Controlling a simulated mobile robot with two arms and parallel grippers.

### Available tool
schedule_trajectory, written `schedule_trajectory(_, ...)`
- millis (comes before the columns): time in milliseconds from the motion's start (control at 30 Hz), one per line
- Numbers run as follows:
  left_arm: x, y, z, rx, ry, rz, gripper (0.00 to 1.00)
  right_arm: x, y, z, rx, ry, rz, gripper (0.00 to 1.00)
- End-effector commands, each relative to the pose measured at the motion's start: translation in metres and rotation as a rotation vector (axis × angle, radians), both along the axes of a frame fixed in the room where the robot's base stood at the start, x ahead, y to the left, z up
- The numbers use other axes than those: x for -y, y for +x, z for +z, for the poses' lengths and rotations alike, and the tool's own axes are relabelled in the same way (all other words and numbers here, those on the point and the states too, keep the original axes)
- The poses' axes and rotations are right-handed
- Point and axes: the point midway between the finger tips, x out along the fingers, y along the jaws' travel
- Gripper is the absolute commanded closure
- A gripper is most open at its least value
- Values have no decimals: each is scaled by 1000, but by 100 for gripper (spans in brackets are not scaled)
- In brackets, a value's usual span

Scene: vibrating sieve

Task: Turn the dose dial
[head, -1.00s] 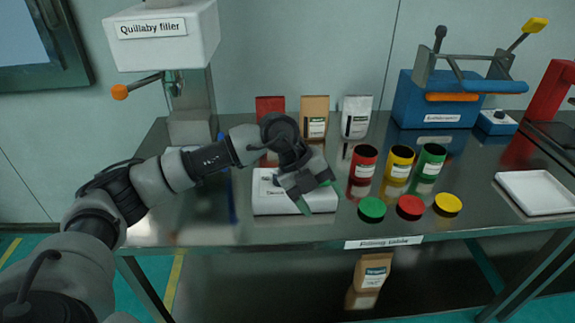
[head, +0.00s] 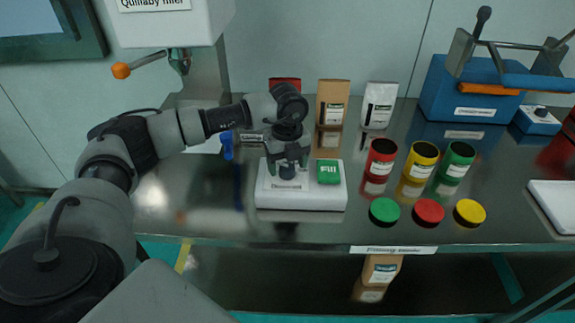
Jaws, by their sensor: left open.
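A white control box (head: 300,198) sits near the table's front edge in the head view. It has a green Fill button (head: 328,172) on its right and a small label on its front left part. My left gripper (head: 288,168) points down over the left part of the box, with its fingers spread. Between the fingers is a dark round shape that appears to be the dose dial (head: 288,157); the fingers partly hide it. I cannot tell whether the fingers touch it. My right gripper is not in view.
Red, yellow and green cups (head: 422,162) stand to the right, with green, red and yellow lids (head: 429,211) in front. Bags (head: 332,103) stand behind the box. The filler (head: 172,25) is at the left, and a blue machine (head: 470,92) at the back right.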

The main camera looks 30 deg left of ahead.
Motion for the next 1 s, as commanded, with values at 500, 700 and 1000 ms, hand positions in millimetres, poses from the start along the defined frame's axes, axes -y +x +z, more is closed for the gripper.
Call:
schedule_trajectory(500,0,0,-15,1,-1,-1,38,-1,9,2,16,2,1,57)
schedule_trajectory(700,0,0,-14,2,-1,-1,69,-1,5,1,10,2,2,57)
schedule_trajectory(1000,0,0,-14,2,-1,-16,80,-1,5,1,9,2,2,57)
